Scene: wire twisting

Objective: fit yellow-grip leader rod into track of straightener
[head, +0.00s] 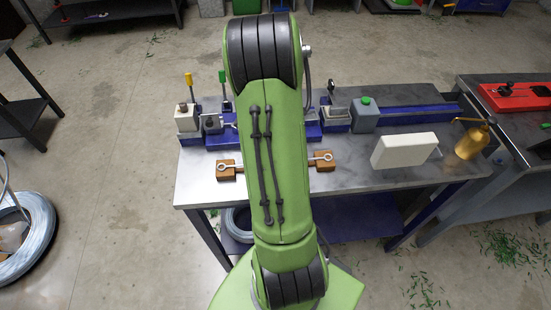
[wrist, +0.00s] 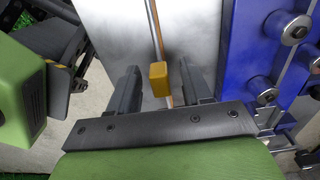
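In the wrist view, the yellow grip (wrist: 158,78) of the leader rod lies between the two fingers of my gripper (wrist: 161,88). Gaps show on both sides of the grip, so the fingers are open and do not appear to touch it. The thin rod (wrist: 153,25) runs from the grip toward the top of the picture over the grey tabletop. The blue straightener (wrist: 262,50), with round metal rollers, stands to the right of the gripper. In the head view, my arm hides the gripper, the rod and the middle of the blue equipment.
On the workbench (head: 200,190) are wooden blocks with metal eyes (head: 226,171) (head: 324,162), a white box (head: 404,150), a grey canister (head: 365,118) and a brass oil can (head: 470,142). Upright levers, one yellow-topped (head: 188,78), stand at the back left.

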